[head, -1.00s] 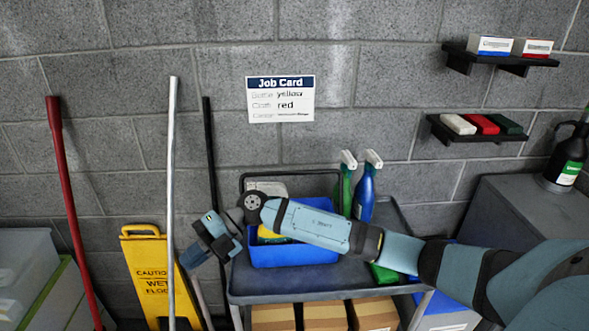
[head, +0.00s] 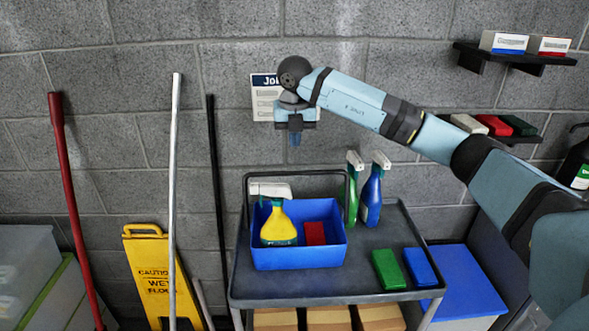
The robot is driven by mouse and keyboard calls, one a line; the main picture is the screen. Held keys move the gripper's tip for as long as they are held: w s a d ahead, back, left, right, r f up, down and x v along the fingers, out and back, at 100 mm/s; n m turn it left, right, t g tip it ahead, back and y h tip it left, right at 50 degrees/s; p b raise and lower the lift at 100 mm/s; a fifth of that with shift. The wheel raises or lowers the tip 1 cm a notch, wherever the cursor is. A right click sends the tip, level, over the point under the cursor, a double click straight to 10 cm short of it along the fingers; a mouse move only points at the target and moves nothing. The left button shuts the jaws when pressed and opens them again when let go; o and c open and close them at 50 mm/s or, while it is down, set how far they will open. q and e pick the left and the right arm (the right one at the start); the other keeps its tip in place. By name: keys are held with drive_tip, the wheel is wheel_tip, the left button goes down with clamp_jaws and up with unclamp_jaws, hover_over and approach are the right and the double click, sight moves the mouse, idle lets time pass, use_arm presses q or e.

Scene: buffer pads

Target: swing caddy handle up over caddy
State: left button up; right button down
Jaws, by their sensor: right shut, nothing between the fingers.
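The blue caddy (head: 298,257) sits on the grey cart at its left side. It holds a yellow spray bottle (head: 278,229) with a white head and a red block (head: 314,233). A thin dark bar (head: 300,173) rises as an upright loop behind the caddy. I cannot tell whether it is the caddy's handle or part of the cart. No other caddy handle can be made out. My right gripper (head: 295,139) is high above the caddy, in front of the wall, pointing down. It is shut and empty, clear of the caddy. My left gripper is not in view.
Green and blue spray bottles (head: 371,196) stand behind the caddy's right side. Green (head: 387,268) and blue (head: 420,267) pads lie on the cart (head: 330,286) to the right. A yellow floor sign (head: 150,262) and poles stand left. My right arm partly covers the job card (head: 262,103).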

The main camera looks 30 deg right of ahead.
drive_tip(key=w+d+f+p, duration=0.2)
drive_tip(key=w+f+p, duration=0.1)
drive_tip(key=f, duration=0.9)
drive_tip(key=shift+w+d, duration=0.2)
drive_tip(key=shift+w, duration=0.4)
